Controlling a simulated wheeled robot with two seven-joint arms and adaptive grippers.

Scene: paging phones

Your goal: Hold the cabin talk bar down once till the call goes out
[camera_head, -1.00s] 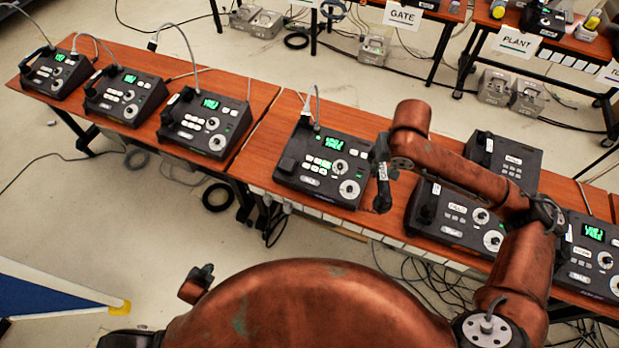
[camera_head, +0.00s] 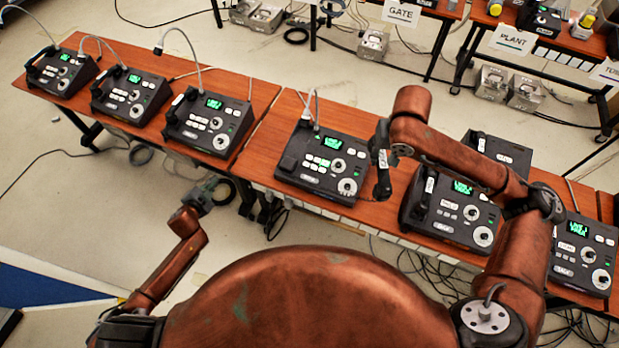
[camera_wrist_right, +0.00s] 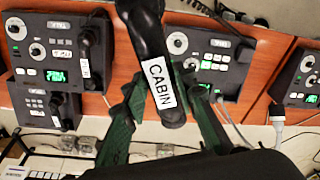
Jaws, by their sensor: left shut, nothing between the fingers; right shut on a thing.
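A black handset with a white CABIN label (camera_wrist_right: 159,84) is held between the green fingers of my right gripper (camera_wrist_right: 163,118). In the head view this handset (camera_head: 383,184) hangs upright just right of the middle desk phone (camera_head: 345,158), apart from it. That phone has a lit green screen, white and green-lit keys, a round dial and a white lettered bar (camera_head: 311,178) at its front; its lettering is too small to read here. My left gripper (camera_head: 203,192) is shut and empty, over the floor in front of the table, short of the phones.
Several similar phones with handsets stand left (camera_head: 208,122) and right (camera_head: 452,211) on the wooden table (camera_head: 262,92). Cords rise from the phones. My right arm covers part of the right-hand phones. Tables with GATE (camera_head: 401,14) and PLANT (camera_head: 513,41) signs stand behind.

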